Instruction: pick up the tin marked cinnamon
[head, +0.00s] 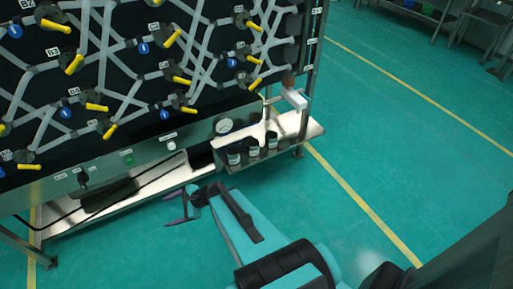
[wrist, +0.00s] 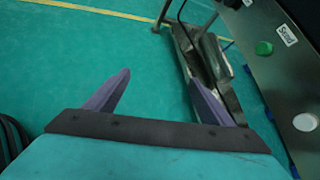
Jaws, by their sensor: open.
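Three small dark tins with pale labels stand in a row on a metal side shelf in the head view: a left tin (head: 234,157), a middle tin (head: 253,149) and a right tin (head: 271,141). Their labels are too small to read, so I cannot tell which is cinnamon. My gripper (head: 173,208) is left of the tins and nearer the camera, apart from them. In the wrist view my gripper (wrist: 160,78) has its two purple fingers spread, with only green floor between them. No tin shows in the wrist view.
The side shelf (head: 313,128) juts from a large rack (head: 120,160) with grey pipes and yellow-handled valves. Green floor (head: 400,130) is clear at right.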

